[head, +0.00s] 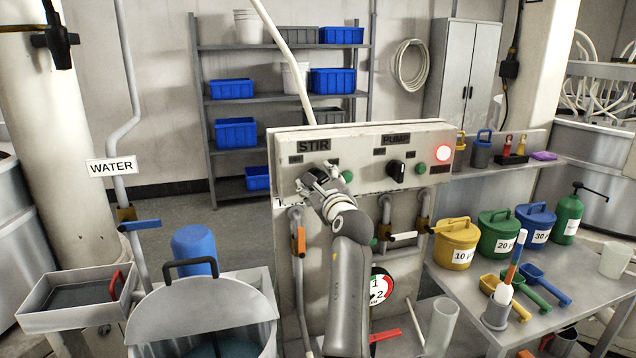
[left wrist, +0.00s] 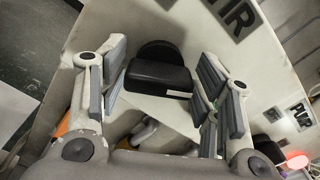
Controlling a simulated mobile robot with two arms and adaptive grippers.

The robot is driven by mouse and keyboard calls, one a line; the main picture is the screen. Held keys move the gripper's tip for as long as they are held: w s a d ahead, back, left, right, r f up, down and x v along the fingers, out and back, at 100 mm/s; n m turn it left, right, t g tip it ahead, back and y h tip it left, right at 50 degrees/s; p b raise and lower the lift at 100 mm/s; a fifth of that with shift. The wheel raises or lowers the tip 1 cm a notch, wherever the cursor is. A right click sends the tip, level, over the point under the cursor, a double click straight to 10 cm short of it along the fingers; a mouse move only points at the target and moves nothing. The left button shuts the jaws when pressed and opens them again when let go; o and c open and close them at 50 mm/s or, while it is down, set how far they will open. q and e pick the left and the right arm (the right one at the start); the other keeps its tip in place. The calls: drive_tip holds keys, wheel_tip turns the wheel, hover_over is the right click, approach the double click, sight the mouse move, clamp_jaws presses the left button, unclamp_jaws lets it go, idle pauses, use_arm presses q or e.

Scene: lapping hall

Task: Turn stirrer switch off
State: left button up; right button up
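The stirrer switch is a black rotary knob under the STIR label (head: 313,145) on the control panel (head: 365,140). In the left wrist view the black knob (left wrist: 158,76) sits between the finger pads, with gaps on both sides. In the head view it is mostly hidden behind my left gripper (head: 318,182), which is at the panel. My left gripper is open around the knob, and its spread fingers also show in the left wrist view (left wrist: 162,92). A green lamp (head: 347,177) is just right of the knob. My right gripper is not in view.
The PUMP knob (head: 397,172) is to the right, with a green lamp (head: 420,169) and a lit red lamp (head: 443,152). Orange (head: 301,240) and white (head: 403,236) valve handles are below the panel. A lidded steel vessel (head: 205,305) stands at lower left, a table with colored buckets at right.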

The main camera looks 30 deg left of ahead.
use_arm(q)
drive_tip(key=c, duration=0.6)
drive_tip(key=shift+o, duration=0.2)
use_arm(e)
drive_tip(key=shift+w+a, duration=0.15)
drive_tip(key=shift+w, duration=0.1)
